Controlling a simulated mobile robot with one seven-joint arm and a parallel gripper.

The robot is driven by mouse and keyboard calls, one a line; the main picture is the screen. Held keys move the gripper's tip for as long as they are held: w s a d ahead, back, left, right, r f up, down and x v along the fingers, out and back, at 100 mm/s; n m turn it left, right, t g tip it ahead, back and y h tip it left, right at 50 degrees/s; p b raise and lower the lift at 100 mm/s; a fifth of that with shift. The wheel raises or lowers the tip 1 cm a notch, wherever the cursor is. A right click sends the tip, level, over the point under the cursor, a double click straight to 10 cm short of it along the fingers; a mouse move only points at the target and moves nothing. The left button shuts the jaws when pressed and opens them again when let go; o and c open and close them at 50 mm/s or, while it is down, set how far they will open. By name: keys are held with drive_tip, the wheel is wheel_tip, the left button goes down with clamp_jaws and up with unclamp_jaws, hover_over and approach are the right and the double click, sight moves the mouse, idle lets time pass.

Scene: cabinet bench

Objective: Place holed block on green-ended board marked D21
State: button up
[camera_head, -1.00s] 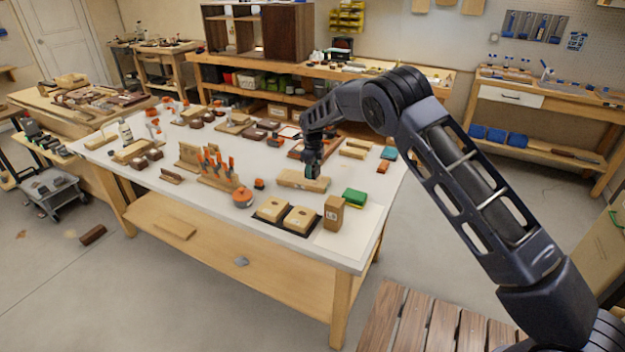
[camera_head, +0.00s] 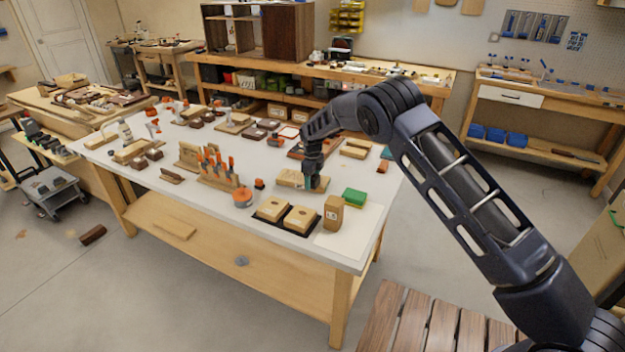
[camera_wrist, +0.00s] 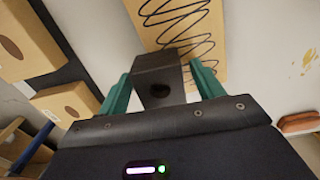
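My gripper (camera_head: 312,183) is low over a pale wooden board (camera_head: 290,178) on the white bench. In the wrist view, its two green fingers (camera_wrist: 163,82) stand on either side of a dark block with a round hole (camera_wrist: 160,91) and appear shut on it. Beyond the block, the pale board (camera_wrist: 205,25) shows a black looping scribble. I cannot tell whether the block touches the board. I cannot read a D21 mark, and no green end shows clearly; the gripper hides part of the board.
Two wooden blocks with holes (camera_head: 272,208) sit on a black tray (camera_head: 288,226) nearer the bench's front. An upright wooden block (camera_head: 333,212) and a green block (camera_head: 354,197) stand close on the right. A clamp rack (camera_head: 217,172) and orange tape (camera_head: 242,197) are to the left.

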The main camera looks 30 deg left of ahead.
wheel_tip(320, 180, up, 12)
drive_tip(key=shift+r, duration=0.15)
idle(0.7)
